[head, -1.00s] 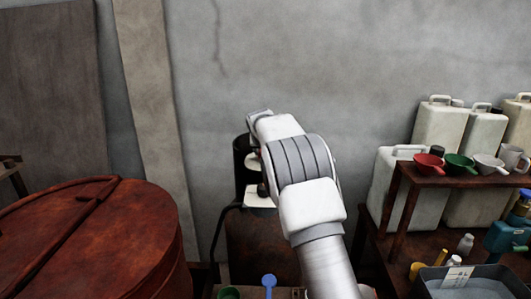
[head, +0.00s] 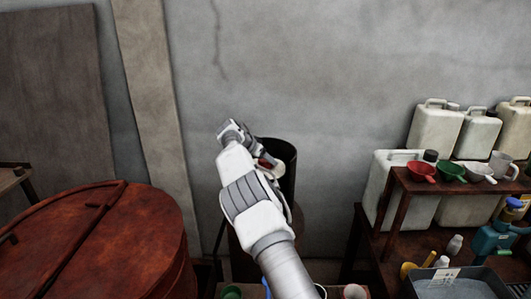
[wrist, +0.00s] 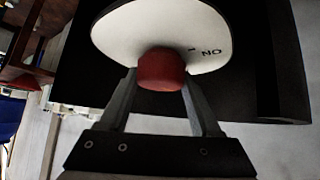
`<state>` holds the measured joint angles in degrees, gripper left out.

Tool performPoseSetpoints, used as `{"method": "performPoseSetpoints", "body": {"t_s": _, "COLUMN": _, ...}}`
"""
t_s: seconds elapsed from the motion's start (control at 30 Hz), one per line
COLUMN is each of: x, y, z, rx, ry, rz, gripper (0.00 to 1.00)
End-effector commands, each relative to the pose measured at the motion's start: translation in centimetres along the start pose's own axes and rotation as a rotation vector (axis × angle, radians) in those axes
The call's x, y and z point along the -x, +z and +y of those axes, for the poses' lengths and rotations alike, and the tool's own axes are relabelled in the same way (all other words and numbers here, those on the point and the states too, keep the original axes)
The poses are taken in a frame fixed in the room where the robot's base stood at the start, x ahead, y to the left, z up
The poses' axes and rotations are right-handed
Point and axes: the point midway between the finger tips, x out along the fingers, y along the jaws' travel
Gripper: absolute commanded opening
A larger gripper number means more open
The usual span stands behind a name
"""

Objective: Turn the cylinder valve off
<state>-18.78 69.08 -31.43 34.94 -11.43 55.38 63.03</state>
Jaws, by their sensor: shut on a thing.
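The red valve knob (wrist: 162,68) sits in front of a white round plate (wrist: 120,32) with dark lettering, a short dash and letters that look like "ON" upside down. My gripper (wrist: 160,80) is shut on the knob, with one finger on each side of it. In the head view, a dark, open-topped round housing (head: 284,160) stands against the wall, and my wrist is at its left front. A little red (head: 264,163) shows there beside my wrist. My arm hides most of the cylinder below.
A large rusty red lidded vat (head: 90,240) stands close on the left. On the right, a brown rack (head: 460,184) holds small bowls and a mug, with pale jerrycans (head: 432,132) behind it. A grey basin (head: 462,284) is at the lower right. The wall above is clear.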

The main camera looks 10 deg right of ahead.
Motion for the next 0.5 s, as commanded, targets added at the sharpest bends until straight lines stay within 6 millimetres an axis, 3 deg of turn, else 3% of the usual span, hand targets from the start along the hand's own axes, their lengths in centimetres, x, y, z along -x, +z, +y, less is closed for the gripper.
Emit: {"method": "performPoseSetpoints", "body": {"t_s": 0.5, "x": -0.03, "y": 0.03, "z": 0.09, "rx": -0.069, "ry": 0.073, "rz": -0.007, "gripper": 0.09}}
